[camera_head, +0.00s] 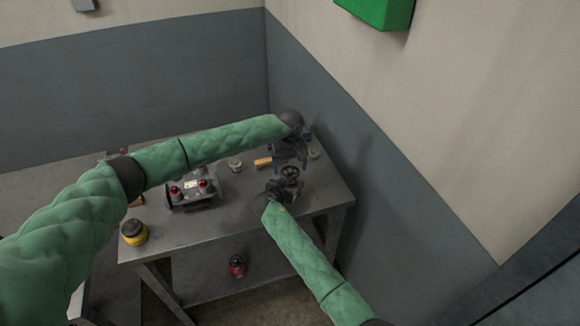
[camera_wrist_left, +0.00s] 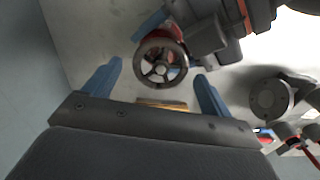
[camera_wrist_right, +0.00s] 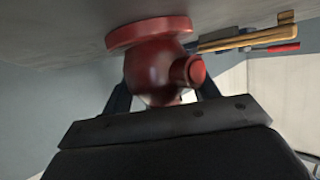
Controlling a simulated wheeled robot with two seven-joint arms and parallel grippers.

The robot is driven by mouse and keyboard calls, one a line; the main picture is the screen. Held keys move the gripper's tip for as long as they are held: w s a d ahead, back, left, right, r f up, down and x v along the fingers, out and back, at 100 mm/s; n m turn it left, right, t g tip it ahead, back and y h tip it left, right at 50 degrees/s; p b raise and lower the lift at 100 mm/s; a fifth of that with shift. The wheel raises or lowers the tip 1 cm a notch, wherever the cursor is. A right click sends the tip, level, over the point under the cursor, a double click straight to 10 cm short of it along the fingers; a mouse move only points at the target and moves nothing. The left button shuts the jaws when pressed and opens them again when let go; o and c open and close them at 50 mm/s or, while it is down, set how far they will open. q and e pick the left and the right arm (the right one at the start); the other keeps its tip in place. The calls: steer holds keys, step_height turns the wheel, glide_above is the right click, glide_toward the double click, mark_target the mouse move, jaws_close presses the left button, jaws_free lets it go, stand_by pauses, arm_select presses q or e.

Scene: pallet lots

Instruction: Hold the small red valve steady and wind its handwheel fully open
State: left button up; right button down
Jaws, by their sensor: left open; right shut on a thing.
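The small red valve (camera_wrist_right: 158,66) stands with its round flange on the table top, seen upside down in the right wrist view. My right gripper (camera_wrist_right: 162,94) is shut on the valve body, one finger on each side. The grey spoked handwheel (camera_wrist_left: 161,67) tops the valve; it also shows in the head view (camera_head: 290,171). My left gripper (camera_wrist_left: 158,70) is open, its blue fingers spread to either side of the wheel in its wrist view and apart from it. In the head view it is just behind the wheel. The wheel's height relative to these fingers is hard to tell.
A grey tray (camera_head: 194,204) with red-topped fittings is left on the table (camera_head: 230,223). A yellow pot (camera_head: 134,232) stands at the front left. A yellow-handled tool (camera_head: 263,162) lies behind the valve. A wall rises close on the right.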

mark_target(289, 171)
arm_select(q)
steer(key=shift+f, duration=0.15)
steer(key=c, duration=1)
steer(key=shift+n, duration=1.5)
steer(key=o, duration=1)
steer(key=shift+r, duration=0.2)
step_height(289, 171, up, 12)
steer(key=shift+a+f, duration=0.1)
